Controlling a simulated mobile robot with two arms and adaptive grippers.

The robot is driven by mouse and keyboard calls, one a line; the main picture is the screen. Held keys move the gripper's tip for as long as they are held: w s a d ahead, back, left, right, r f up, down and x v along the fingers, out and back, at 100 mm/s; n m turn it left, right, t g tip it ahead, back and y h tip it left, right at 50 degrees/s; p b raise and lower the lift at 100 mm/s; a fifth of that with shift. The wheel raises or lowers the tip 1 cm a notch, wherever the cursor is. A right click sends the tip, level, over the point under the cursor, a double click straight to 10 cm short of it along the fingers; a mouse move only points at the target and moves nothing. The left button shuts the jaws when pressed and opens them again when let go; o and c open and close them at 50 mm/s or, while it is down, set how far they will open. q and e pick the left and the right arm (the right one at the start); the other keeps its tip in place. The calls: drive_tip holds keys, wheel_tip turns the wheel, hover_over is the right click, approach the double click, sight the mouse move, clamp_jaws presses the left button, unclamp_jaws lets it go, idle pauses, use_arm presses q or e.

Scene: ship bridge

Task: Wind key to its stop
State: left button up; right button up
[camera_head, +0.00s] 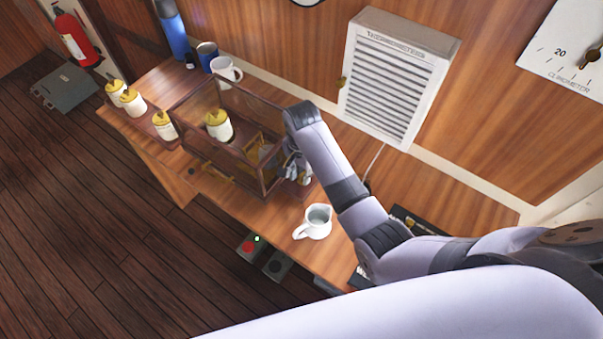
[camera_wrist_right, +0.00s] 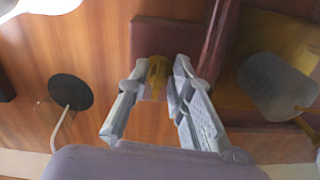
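A wood-framed glass case (camera_head: 238,130) stands on the wooden bench, with brass parts inside and its near right end beside my right gripper. My right gripper (camera_head: 292,170) is low at that end, and my own arm partly covers it in the head view. In the right wrist view, a small brass key (camera_wrist_right: 158,75) in front of a dark wooden block is between the two fingertips of the right gripper (camera_wrist_right: 160,78). My left gripper is not in view.
A white jug (camera_head: 314,222) stands on the bench near my right forearm. Yellow-topped jars (camera_head: 164,125), a white mug (camera_head: 226,71) and a blue flask (camera_head: 172,30) are toward the left. A white louvred box (camera_head: 392,75) is on the wall behind.

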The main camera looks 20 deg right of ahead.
sight(302, 174)
drive_tip(key=shift+o, duration=0.9)
drive_tip(key=shift+f, duration=0.1)
wheel_tip(302, 174, up, 8)
drive_tip(key=shift+f, duration=0.2)
drive_tip(key=shift+c, duration=0.7)
